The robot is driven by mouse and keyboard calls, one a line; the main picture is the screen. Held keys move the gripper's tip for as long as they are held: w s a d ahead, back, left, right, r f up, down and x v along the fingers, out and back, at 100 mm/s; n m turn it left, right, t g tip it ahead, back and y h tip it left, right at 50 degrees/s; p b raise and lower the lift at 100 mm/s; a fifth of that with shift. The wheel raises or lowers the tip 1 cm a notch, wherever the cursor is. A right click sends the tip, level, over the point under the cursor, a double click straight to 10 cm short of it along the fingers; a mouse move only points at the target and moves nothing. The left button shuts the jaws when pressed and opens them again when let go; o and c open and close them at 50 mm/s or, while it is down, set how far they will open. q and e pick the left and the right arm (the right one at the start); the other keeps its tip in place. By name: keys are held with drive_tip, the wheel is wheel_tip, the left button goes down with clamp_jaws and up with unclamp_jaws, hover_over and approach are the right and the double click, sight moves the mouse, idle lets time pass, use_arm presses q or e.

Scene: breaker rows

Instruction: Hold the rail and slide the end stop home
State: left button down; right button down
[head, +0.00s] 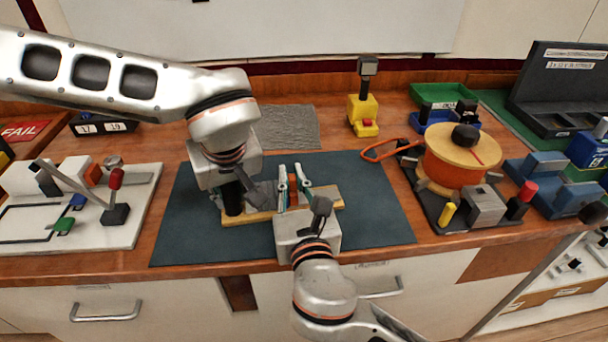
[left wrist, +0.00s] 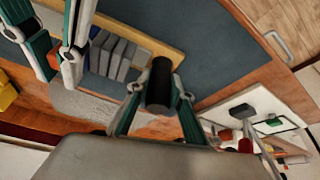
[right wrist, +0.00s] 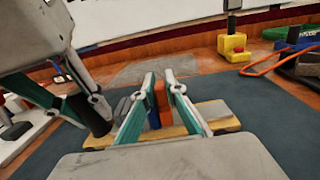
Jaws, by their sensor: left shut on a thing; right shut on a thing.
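A wooden base (head: 262,216) lies on the dark mat and carries a row of several grey blocks (left wrist: 116,54), seen in the left wrist view; the rail itself is mostly hidden. My left gripper (head: 233,198) is shut on an upright black cylindrical handle (left wrist: 160,82) at the left end of the base. My right gripper (head: 293,182) is shut on an orange block (right wrist: 161,96), probably the end stop, right of the grey blocks. A blue block (right wrist: 153,119) shows beside it. Any gap along the row cannot be judged.
The dark mat (head: 375,215) is clear to the right. A white board (head: 130,225) with a lever stands left. An orange spool (head: 452,165) and small blocks stand right. A yellow device (head: 363,110) stands behind.

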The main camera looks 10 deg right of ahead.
use_arm(q)
drive_tip(key=shift+d+r, duration=0.1)
drive_tip(key=shift+d, duration=0.1)
use_arm(e)
drive_tip(key=shift+s+a, duration=0.1)
drive_tip(key=shift+a, duration=0.25)
drive_tip(key=c, duration=2)
unclamp_jaws()
drive_tip(key=shift+c, duration=0.2)
drive_tip(key=shift+d, duration=0.1)
use_arm(q)
drive_tip(key=shift+a, duration=0.1)
use_arm(e)
drive_tip(key=shift+s, duration=0.45)
drive_tip(key=s, duration=0.7)
drive_tip(key=s+d, duration=0.1)
drive_tip(key=s, duration=0.3)
use_arm(q)
drive_tip(key=c, duration=1.7)
unclamp_jaws()
